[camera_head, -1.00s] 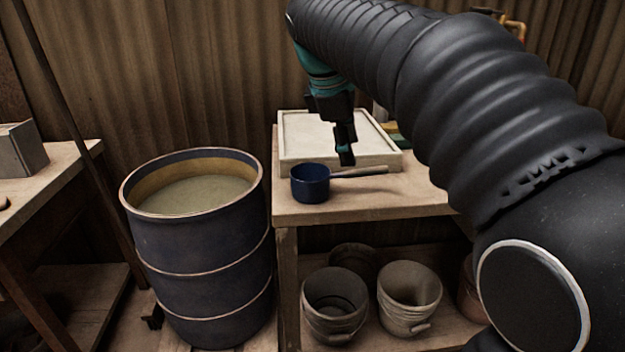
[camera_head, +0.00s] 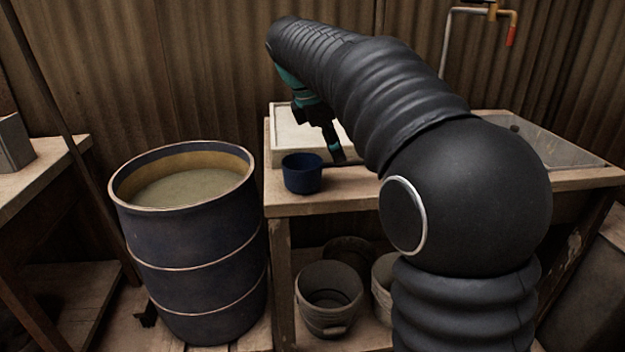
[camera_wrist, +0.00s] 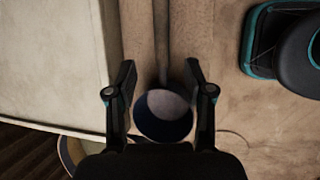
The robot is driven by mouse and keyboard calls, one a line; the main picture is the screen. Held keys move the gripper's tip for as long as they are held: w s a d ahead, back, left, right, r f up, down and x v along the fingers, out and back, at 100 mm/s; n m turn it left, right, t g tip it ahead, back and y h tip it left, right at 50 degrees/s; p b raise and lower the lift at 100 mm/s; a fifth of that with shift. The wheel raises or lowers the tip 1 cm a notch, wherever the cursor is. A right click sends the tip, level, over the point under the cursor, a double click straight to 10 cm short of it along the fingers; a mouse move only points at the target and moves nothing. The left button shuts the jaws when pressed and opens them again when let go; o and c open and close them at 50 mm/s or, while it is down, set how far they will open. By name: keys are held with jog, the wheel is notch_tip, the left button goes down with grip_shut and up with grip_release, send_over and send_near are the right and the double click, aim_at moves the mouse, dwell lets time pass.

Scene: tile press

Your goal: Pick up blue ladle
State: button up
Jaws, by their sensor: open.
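The blue ladle (camera_head: 301,176) rests on the wooden table, its cup toward the left end and close to the front edge. Its handle runs to the right and is mostly hidden behind my arm in the head view. My gripper (camera_head: 337,154) points down just right of the cup, over the handle. In the wrist view my gripper (camera_wrist: 160,72) is open, with one finger on each side of the handle. The ladle's round cup (camera_wrist: 163,115) shows between the fingers, nearer the palm side of the picture. I cannot tell whether a finger touches it.
A pale tray (camera_head: 283,111) lies right behind the ladle. A blue drum (camera_head: 190,265) of murky liquid stands left of the table (camera_head: 300,205). Buckets (camera_head: 328,300) sit on the shelf below. A basin (camera_head: 560,145) and a tap (camera_head: 510,30) are at the right.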

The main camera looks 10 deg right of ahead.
aim_at(341, 164)
jog(key=shift+b+x, duration=0.55)
jog(key=shift+x, duration=2.15)
jog(key=shift+s+a+f, duration=0.1)
jog(key=shift+s, duration=0.05)
grip_shut()
